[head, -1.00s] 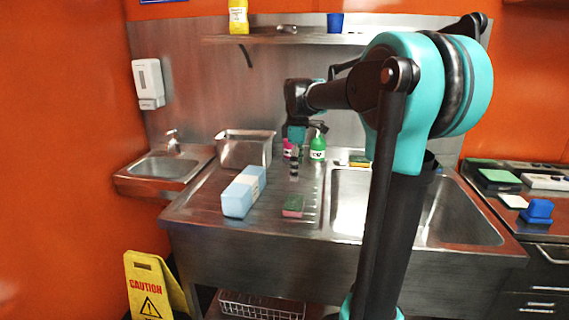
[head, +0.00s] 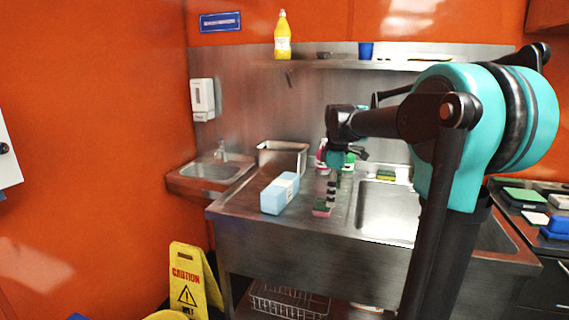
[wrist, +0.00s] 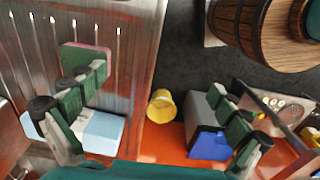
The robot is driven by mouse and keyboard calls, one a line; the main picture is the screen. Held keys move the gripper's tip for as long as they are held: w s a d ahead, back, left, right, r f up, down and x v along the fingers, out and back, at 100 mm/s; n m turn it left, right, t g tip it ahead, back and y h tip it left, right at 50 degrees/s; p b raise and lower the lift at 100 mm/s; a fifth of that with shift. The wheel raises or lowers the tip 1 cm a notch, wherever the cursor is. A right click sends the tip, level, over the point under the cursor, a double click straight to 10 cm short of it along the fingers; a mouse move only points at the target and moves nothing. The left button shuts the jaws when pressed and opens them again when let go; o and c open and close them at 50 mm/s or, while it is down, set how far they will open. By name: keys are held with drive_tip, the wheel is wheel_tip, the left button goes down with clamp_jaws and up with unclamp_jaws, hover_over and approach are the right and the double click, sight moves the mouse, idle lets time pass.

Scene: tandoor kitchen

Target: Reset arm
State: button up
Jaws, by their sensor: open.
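My gripper (head: 332,190) hangs over the drainboard of the steel sink unit in the head view, with my teal and black arm reaching in from the right. In the wrist view its two dark green, jointed fingers (wrist: 160,115) are spread wide apart with nothing between them. A green and pink sponge (wrist: 88,58) lies on the ribbed drainboard behind the left finger. The sponge also shows in the head view (head: 321,209), just below the fingertips. A pale blue box (wrist: 103,132) lies beside it on the drainboard.
A steel pan (head: 283,157) stands at the back of the drainboard. Bottles (head: 321,154) stand behind my gripper. The sink basin (head: 388,210) is to the right. A yellow caution sign (head: 187,282) stands on the floor at front left.

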drive_tip(key=s+d+f+m+t, duration=0.1)
drive_tip(key=s+f+m+t, duration=0.1)
drive_tip(key=s+f+m, duration=0.4)
drive_tip(key=s+d+f+m+t, duration=0.2)
drive_tip(key=s+f+m, duration=0.5)
drive_tip(key=s+f, duration=0.7)
drive_tip(key=shift+d+f+m, duration=0.15)
drive_tip(key=shift+f+m, duration=0.15)
drive_tip(key=shift+f, duration=0.4)
drive_tip(key=shift+s, duration=0.1)
